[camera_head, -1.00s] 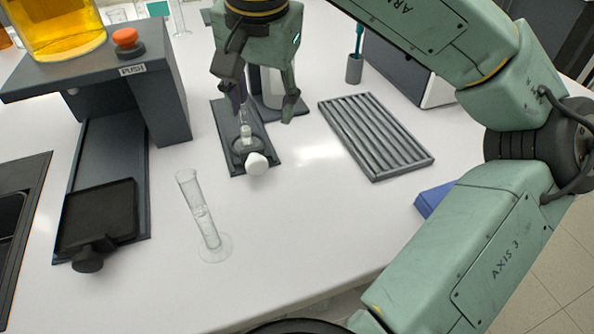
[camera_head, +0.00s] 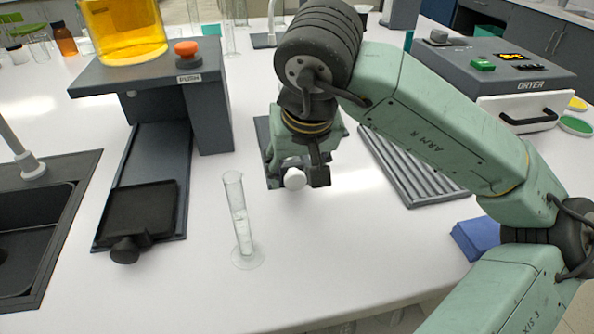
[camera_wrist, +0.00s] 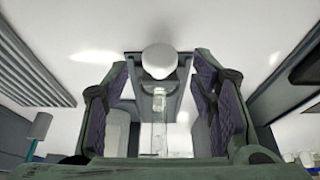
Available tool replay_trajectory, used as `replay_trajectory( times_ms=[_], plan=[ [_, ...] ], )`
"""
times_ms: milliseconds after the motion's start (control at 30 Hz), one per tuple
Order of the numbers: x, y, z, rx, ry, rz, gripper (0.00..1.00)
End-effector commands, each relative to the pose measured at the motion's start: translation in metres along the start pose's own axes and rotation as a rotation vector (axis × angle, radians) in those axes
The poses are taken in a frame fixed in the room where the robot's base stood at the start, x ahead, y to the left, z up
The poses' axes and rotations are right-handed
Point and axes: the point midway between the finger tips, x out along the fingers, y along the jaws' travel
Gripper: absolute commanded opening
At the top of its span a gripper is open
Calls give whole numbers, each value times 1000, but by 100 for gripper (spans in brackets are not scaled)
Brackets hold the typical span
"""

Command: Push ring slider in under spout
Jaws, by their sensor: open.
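The ring slider, with a round white knob (camera_head: 294,180), sits at the near end of a dark rail (camera_head: 263,132). My gripper (camera_head: 305,172) is at this near end and hides most of the slider and whatever stands behind it. In the wrist view the white knob (camera_wrist: 159,61) is centred between my two open fingers (camera_wrist: 160,110), which have dark ribbed pads. A clear narrow vessel (camera_wrist: 159,103) shows below the knob in that view, also between the fingers. I cannot tell whether anything touches the fingers. The spout is not clearly visible.
A clear measuring cylinder (camera_head: 241,222) stands in front of the rail. A ribbed grey rack (camera_head: 412,168) lies to the right. The front counter is mostly clear.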

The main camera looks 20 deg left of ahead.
Motion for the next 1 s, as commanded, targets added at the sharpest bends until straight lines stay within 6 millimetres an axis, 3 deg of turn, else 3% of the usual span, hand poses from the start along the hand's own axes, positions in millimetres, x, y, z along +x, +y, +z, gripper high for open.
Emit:
replay_trajectory(
  times_ms=[233, 567, 1000],
  plan=[
    [28, 0, 0, 0, -1, 0, 52],
    [32, 0, 0, 0, 0, 1, 52],
    [32, 0, 0, 1, 0, 1, 23]
  ],
)
